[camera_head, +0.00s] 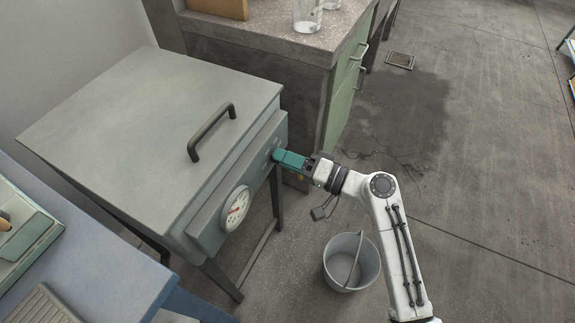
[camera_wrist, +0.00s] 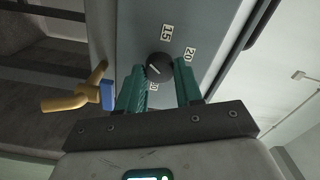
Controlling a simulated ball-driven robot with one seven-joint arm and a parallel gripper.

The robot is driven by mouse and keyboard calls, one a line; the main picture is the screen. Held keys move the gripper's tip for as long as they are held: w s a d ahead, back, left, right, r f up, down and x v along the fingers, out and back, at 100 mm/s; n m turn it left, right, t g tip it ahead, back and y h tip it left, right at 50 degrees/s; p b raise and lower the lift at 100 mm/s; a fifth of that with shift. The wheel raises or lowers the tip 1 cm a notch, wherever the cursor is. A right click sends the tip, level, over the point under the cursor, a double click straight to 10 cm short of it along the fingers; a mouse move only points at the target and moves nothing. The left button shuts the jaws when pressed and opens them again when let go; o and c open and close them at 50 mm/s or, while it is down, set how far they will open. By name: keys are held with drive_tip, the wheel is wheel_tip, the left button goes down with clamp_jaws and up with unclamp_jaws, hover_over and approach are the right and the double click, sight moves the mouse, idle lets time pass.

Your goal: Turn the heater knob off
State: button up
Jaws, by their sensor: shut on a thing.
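The heater is a grey metal box (camera_head: 150,110) with a black lid handle and a round white dial gauge (camera_head: 235,208) on its front. In the wrist view the dark round heater knob (camera_wrist: 158,65) sits on the grey front panel, with a short white pointer mark on it. Labels 15 and 20 show beside it; another label is partly hidden. My gripper (camera_head: 278,156) reaches the front panel, and its teal fingers (camera_wrist: 160,80) are shut on the knob, one on each side. The fingers hide the knob in the head view.
A brass tap (camera_wrist: 75,100) with a blue part is close to the left finger. A grey bucket (camera_head: 351,262) stands on the floor below my arm. A stone-topped counter (camera_head: 270,35) with glassware is behind the heater; a blue bench (camera_head: 80,250) is at left.

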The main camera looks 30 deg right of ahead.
drive_tip(key=shift+f+n+b, duration=0.2)
drive_tip(key=shift+n+b, duration=0.35)
drive_tip(key=shift+n, duration=0.05)
drive_tip(key=shift+r, duration=0.1)
drive_tip(key=o, duration=1)
drive_tip(key=v, duration=1)
drive_tip(key=shift+s+d, duration=0.2)
drive_tip(key=shift+s, duration=0.15)
